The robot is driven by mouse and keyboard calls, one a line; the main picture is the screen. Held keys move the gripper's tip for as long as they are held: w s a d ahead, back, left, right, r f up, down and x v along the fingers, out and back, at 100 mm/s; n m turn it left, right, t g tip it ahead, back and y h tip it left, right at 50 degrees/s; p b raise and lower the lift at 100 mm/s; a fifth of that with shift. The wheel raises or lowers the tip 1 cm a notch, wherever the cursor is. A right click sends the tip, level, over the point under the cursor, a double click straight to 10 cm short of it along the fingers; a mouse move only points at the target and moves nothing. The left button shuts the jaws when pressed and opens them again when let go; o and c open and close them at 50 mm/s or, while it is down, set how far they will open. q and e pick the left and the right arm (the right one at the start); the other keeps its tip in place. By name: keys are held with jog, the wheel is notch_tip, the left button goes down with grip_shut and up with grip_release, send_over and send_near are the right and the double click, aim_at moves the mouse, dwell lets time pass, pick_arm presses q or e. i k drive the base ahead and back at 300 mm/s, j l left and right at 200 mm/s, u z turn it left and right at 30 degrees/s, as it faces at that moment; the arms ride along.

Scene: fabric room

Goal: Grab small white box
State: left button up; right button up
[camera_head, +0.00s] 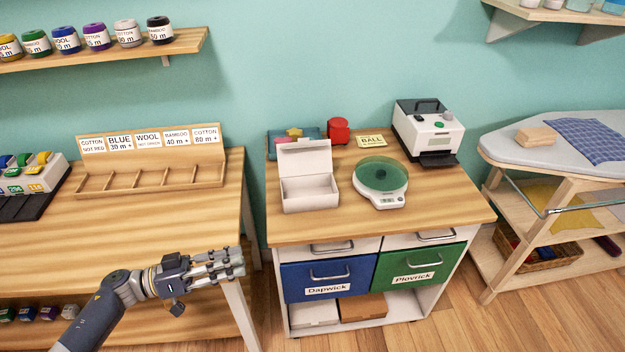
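A small white box (310,194) with its lid raised stands on the wooden top of the middle cabinet, left of the scale. It looks empty. My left gripper (240,262) is in front of the gap between the left table and the cabinet, lower left of the box and apart from it. Its fingers are stretched out and spread, with nothing between them. Another white box-like thing (314,316) lies on the cabinet's low shelf, partly hidden. My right gripper is out of view.
A scale with a green dish (381,178) stands right of the box, and a label printer (428,130) behind it. A red jar (339,130) is at the back. Blue (328,275) and green (418,266) drawers are shut below. The cabinet top's front strip is clear.

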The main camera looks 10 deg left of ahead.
aim_at(319, 191)
jog(key=i, duration=1.05)
